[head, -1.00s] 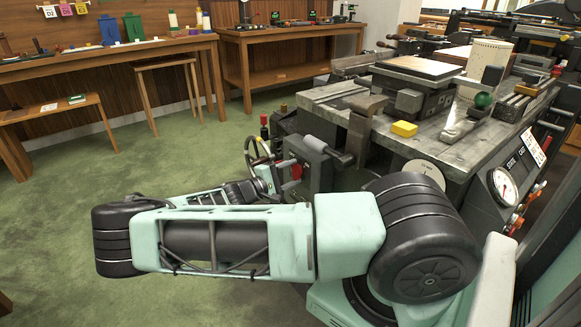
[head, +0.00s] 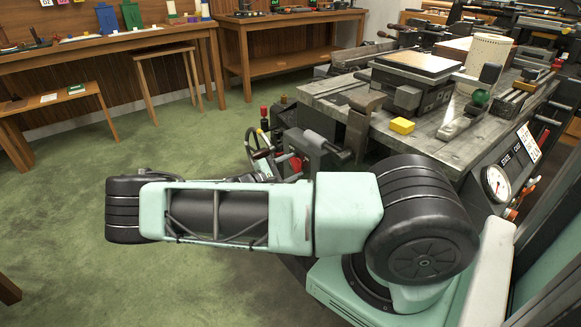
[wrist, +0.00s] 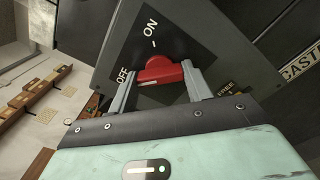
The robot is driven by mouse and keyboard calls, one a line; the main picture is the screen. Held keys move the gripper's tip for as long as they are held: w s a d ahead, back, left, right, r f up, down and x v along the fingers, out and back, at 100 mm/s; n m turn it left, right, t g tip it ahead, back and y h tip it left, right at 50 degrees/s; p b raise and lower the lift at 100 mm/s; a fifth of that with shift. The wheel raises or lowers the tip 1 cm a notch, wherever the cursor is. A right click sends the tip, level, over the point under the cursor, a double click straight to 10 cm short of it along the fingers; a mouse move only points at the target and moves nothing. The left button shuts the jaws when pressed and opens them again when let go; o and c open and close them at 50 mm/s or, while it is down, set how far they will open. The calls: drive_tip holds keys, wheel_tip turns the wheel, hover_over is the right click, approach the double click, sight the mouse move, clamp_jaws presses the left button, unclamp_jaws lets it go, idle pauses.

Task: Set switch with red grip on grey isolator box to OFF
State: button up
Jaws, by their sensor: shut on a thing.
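The switch's red grip (wrist: 162,71) is in the middle of the wrist view, on a dark plate on the grey isolator box (wrist: 222,42). The plate has ON lettering above the grip and OFF at its left. The grip lies crosswise, its left end close to OFF. My gripper (wrist: 160,74) has one finger at each end of the grip and is shut on it. In the head view, the box (head: 318,146) stands at the bench's near left corner.
A machine bench (head: 440,122) with a yellow block (head: 402,125) stands right of the box. A handwheel (head: 253,146) is just left of the box. Green floor is open at left, before wooden tables (head: 90,62).

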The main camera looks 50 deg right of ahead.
drive_tip(key=o, duration=1)
drive_tip(key=shift+a, duration=0.15)
drive_tip(key=b+v, duration=0.1)
drive_tip(key=v, duration=1.6)
drive_tip(key=shift+w, duration=0.15)
